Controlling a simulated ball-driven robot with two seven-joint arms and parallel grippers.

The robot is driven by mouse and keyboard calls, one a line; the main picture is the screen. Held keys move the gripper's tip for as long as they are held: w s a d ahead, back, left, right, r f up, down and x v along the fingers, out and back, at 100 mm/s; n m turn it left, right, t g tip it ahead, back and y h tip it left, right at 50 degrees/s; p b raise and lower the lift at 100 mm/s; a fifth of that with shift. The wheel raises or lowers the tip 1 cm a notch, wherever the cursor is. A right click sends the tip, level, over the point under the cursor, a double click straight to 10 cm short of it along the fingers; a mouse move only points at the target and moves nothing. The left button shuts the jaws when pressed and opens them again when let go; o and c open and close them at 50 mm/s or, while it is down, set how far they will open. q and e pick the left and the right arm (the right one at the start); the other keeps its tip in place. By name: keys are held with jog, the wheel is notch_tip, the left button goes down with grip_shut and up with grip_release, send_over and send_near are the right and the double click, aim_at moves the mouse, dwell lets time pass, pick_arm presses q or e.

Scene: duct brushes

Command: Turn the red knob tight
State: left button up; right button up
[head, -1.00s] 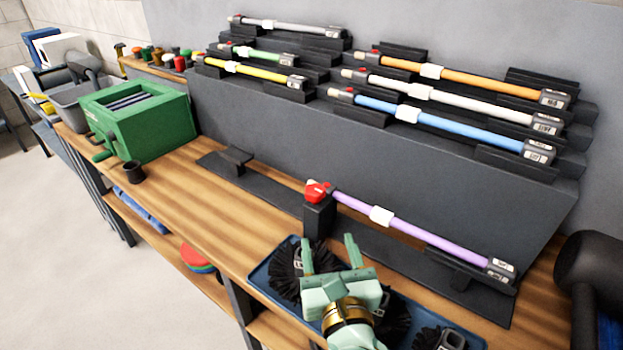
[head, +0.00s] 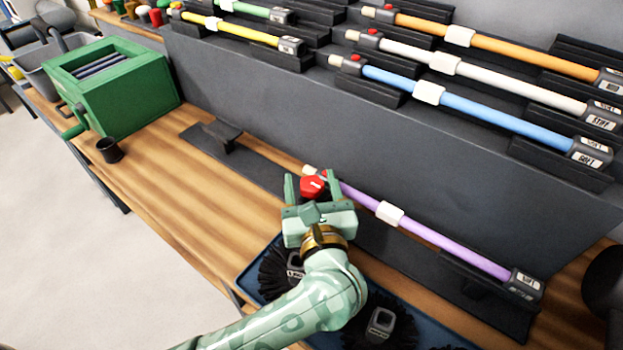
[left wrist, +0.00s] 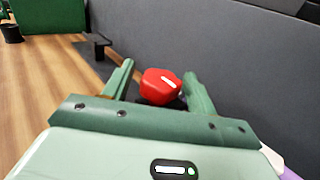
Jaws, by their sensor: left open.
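A white mark shows on the knob's face. My left gripper (head: 311,180) is open, with one finger on each side of the knob. In the left wrist view the knob (left wrist: 160,86) shows between the two fingertips (left wrist: 160,78), with a gap at the left finger; whether the right finger touches it I cannot tell. My gripper body hides the support under the knob. My right gripper is not in view.
A blue tray (head: 246,282) with black brushes lies in front, partly under my left arm. Several coloured rods rest on the stepped rack behind. A green box (head: 125,85) and a black cup (head: 109,150) stand at the left. The bench between is clear.

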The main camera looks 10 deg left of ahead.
pick_arm(q)
jog(key=c, duration=0.9)
jog(key=shift+c, duration=0.2)
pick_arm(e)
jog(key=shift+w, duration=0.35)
